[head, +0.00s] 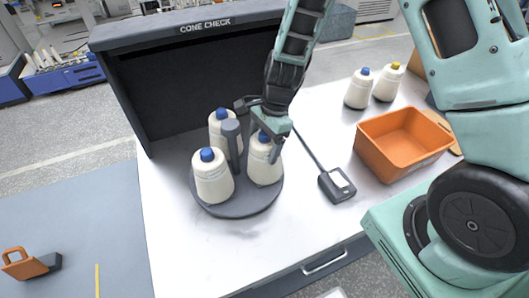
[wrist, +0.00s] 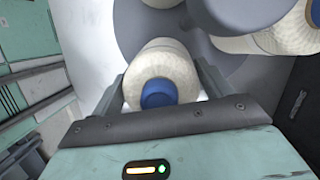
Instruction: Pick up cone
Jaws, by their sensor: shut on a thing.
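A cream cone with a blue tip (head: 264,164) stands upright on the right part of a round grey tray (head: 238,208). My gripper (head: 267,150) comes down over this cone from above, with its fingers on either side. In the wrist view the same cone (wrist: 160,72) sits between the two fingers of my gripper (wrist: 165,92), its blue tip toward the camera. The gripper is shut on it. Two more blue-tipped cones stand on the tray, one at the front left (head: 212,178) and one at the back (head: 221,127). A grey centre post (head: 232,140) stands between the cones.
A dark booth marked "CONE CHECK" (head: 195,27) stands behind the tray. An orange bin (head: 398,140) and a small grey device (head: 337,186) with a cable lie to the right. Two cones, blue-tipped (head: 359,90) and yellow-tipped (head: 388,83), stand behind the bin. The white tabletop's front is clear.

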